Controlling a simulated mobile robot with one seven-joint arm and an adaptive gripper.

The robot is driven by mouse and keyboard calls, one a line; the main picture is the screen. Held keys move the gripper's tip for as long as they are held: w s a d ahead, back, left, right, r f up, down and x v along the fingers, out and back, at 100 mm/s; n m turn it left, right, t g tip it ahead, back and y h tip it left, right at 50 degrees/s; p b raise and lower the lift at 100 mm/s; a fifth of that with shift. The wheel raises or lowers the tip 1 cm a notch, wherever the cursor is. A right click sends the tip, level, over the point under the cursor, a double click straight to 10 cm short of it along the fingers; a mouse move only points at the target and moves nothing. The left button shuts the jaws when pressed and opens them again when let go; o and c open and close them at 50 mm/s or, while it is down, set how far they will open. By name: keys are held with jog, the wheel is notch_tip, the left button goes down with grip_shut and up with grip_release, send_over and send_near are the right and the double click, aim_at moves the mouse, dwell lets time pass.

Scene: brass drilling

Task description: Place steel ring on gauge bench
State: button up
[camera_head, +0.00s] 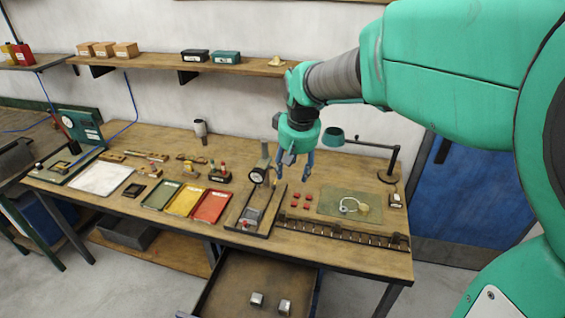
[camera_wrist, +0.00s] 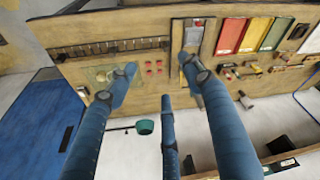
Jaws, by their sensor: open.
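A pale ring (camera_head: 344,208), which looks like the steel ring, lies on a green mat (camera_head: 330,197) at the right of the workbench, next to a small brass-coloured piece (camera_head: 364,208). The gauge bench appears to be the dark-framed fixture (camera_head: 240,222) with a dial gauge (camera_head: 257,176) on a post, left of the mat. My gripper (camera_head: 293,177) is open and empty, above the bench between the fixture and the mat. In the wrist view my gripper (camera_wrist: 160,80) has its fingers spread with nothing between them; a finger partly covers the mat (camera_wrist: 97,74).
Several small red blocks (camera_head: 300,202) lie between fixture and mat. A slotted dark rail (camera_head: 345,235) runs along the front edge. Green, yellow and red trays (camera_head: 184,200) stand left of the fixture. A green lamp (camera_head: 335,135) rises behind. An open drawer (camera_head: 225,285) hangs below.

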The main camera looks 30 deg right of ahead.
jog(key=w+d+f+p, duration=0.2)
jog(key=w+d+f, duration=0.2)
jog(key=w+d, duration=0.3)
jog(key=m+g+y+p, duration=0.1)
jog(key=g+p, duration=0.2)
jog(key=p, duration=0.1)
send_over(344, 209)
notch_tip(344, 209, down, 25)
jog(key=shift+f+p, duration=0.5)
jog(key=shift+f, duration=3.75)
